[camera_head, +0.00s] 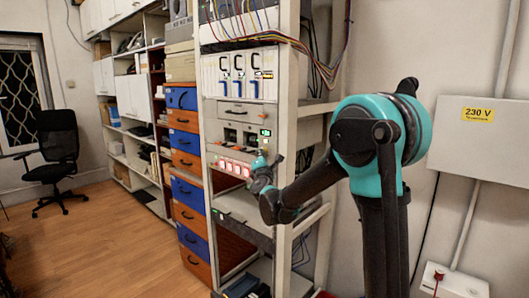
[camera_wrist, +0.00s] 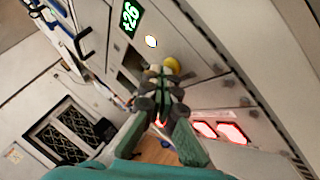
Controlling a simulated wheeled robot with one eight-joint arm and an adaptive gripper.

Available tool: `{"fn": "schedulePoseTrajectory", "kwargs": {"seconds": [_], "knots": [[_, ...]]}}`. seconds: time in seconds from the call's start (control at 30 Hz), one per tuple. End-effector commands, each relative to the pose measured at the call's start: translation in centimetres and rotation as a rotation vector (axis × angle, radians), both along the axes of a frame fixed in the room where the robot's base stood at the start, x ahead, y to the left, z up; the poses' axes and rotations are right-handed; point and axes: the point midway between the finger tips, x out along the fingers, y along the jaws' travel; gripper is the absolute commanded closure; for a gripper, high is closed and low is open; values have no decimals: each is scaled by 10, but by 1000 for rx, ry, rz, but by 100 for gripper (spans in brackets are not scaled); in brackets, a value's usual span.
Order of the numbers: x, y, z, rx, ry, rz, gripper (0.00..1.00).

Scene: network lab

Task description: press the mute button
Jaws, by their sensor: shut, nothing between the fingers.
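My gripper (camera_head: 262,162) is shut and empty, close to the front of the equipment rack. In the wrist view its fingertips (camera_wrist: 163,78) point at the panel, and a yellow round knob or button (camera_wrist: 172,65) shows just beyond them. I cannot tell whether they touch. The display also shows in the head view (camera_head: 265,132). Red lit square buttons (camera_head: 235,168) sit in a row left of my gripper; two show in the wrist view (camera_wrist: 232,133). I can read no mute label.
The rack's upright post (camera_head: 287,110) stands right beside my gripper. Coloured cables (camera_head: 320,68) hang at the top. Blue and orange drawers (camera_head: 187,160) stand to the left. A 230 V box (camera_head: 480,140) is on the right wall. The wooden floor (camera_head: 110,240) is clear.

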Motion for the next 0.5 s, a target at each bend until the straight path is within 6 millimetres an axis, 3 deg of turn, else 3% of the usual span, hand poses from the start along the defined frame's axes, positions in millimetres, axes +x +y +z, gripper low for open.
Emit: {"fn": "schedulePoseTrajectory", "kwargs": {"seconds": [0.5], "knots": [[-11,8,0,0,0,0,100]]}}
